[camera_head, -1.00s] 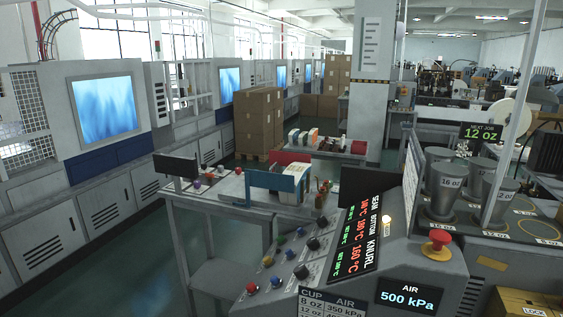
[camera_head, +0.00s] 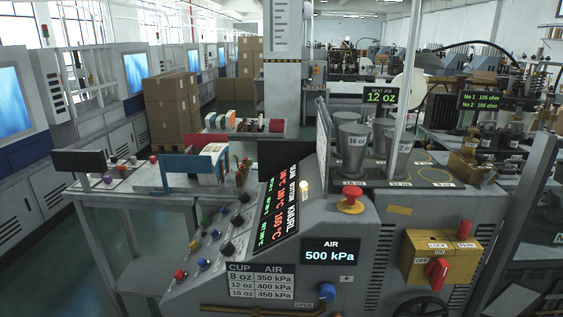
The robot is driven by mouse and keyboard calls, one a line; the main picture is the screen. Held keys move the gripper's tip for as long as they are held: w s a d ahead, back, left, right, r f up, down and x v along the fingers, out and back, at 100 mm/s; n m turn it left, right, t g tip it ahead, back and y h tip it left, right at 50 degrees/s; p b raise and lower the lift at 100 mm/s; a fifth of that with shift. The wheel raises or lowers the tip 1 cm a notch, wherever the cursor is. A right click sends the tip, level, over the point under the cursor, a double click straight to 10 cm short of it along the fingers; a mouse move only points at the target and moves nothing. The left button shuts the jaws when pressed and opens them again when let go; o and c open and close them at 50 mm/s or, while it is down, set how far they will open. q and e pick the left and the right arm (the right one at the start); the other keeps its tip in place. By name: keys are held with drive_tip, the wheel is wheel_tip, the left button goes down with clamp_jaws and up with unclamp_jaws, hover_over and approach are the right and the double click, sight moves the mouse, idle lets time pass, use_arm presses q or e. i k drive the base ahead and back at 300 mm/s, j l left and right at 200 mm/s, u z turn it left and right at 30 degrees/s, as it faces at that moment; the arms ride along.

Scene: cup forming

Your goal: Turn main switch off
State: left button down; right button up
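A yellow switch box (camera_head: 414,262) is on the front of the grey machine at the right. It carries a red handle (camera_head: 437,271) and small labels that are hard to read; I take it for the main switch. The red handle stands tilted, and I cannot tell which position it marks. The AIR display (camera_head: 331,252) to its left is lit and reads 500 kPa. The tilted panel display (camera_head: 278,208) is lit with red and green figures. Neither of my grippers shows in the head view.
A red mushroom button (camera_head: 351,199) on a yellow base sits on top of the machine. Several coloured knobs line the panel's left side. A blue knob (camera_head: 327,291) and a black handwheel (camera_head: 423,307) are low in front. Open floor lies at the left.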

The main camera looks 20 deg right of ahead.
sight(437, 270)
drive_tip(key=z, duration=1.6)
